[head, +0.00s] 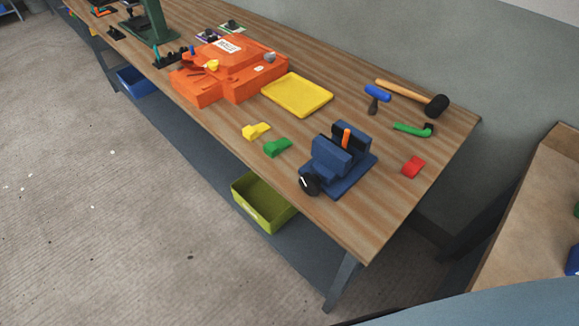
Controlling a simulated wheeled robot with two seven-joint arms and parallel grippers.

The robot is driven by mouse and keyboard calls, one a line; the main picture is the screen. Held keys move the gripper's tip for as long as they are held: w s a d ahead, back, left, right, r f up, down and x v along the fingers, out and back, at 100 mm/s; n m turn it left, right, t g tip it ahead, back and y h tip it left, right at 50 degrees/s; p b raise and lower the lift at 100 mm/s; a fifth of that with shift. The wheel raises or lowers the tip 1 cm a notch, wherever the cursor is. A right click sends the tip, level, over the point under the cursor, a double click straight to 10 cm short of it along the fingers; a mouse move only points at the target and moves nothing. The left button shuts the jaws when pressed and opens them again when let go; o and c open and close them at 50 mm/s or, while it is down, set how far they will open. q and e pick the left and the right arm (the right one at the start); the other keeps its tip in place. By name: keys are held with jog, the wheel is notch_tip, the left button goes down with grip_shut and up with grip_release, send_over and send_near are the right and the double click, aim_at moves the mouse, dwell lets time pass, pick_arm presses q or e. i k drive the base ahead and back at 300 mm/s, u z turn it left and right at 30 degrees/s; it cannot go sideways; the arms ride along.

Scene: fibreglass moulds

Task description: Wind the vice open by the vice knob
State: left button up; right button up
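The blue vice (340,158) stands on the wooden workbench near its right end. Its two jaws are upright, and an orange piece (346,138) shows between them. The black vice knob (309,184) is on the vice's front side, close to the bench's front edge, with a white mark on its face. Neither of my grippers shows in the head view.
An orange mould (225,72), a yellow tray (297,94), yellow and green blocks (277,147), a red block (413,166) and a mallet (436,105) lie on the workbench (385,205). An olive bin (264,202) sits below. Floor in front is clear.

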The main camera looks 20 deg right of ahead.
aim_at(310, 183)
jog(key=u, duration=0.9)
jog(key=i, duration=2.3)
jog(key=z, duration=3.55)
